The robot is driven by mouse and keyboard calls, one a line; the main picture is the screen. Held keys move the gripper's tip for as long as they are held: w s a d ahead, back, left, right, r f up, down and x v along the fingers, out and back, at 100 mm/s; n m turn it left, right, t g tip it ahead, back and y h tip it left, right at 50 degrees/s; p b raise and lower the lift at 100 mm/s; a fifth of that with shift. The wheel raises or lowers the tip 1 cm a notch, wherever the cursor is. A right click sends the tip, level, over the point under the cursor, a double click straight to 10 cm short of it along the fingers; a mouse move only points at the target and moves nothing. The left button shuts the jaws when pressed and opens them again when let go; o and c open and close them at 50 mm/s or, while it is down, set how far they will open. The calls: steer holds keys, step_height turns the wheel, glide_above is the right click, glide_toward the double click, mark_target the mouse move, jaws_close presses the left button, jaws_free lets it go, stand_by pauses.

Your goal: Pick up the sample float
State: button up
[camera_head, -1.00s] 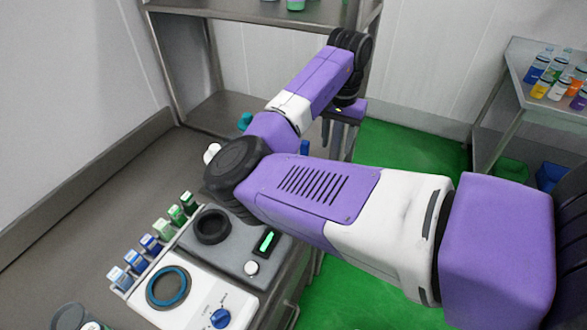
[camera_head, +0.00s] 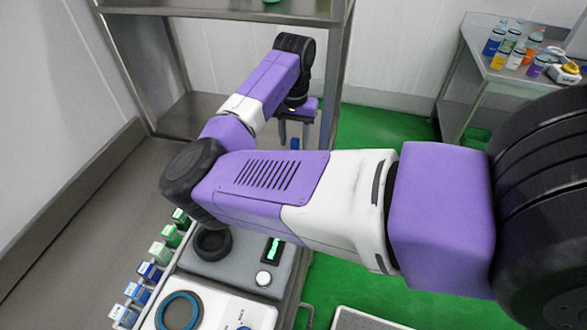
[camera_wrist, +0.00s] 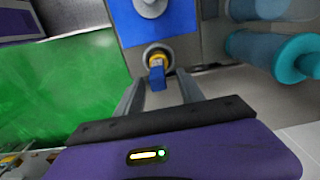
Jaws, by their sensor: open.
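A small blue piece with a yellow collar, which looks like the sample float (camera_wrist: 157,77), sits in a round grey socket in the wrist view. The socket is beside a blue panel (camera_wrist: 158,22). My gripper (camera_wrist: 160,88) is open, with one finger on each side of the blue piece and no clear contact. In the head view my gripper (camera_head: 294,131) points down at the far end of the counter, and a bit of blue (camera_head: 294,143) shows between its fingers. The arm and gripper hide most of that spot.
Metal shelf posts (camera_head: 128,75) stand behind the counter. A rack of small vials (camera_head: 150,270) and a grey device with a black ring (camera_head: 213,245) are nearer. Teal cylinders (camera_wrist: 275,52) lie right of the gripper. A side table with bottles (camera_head: 513,55) stands far right.

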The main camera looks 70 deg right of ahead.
steer(key=shift+s+a+f+p, duration=0.1)
steer(key=shift+f+p, duration=0.35)
steer(key=shift+f, duration=1.6)
steer(key=shift+c, duration=0.4)
jaws_close()
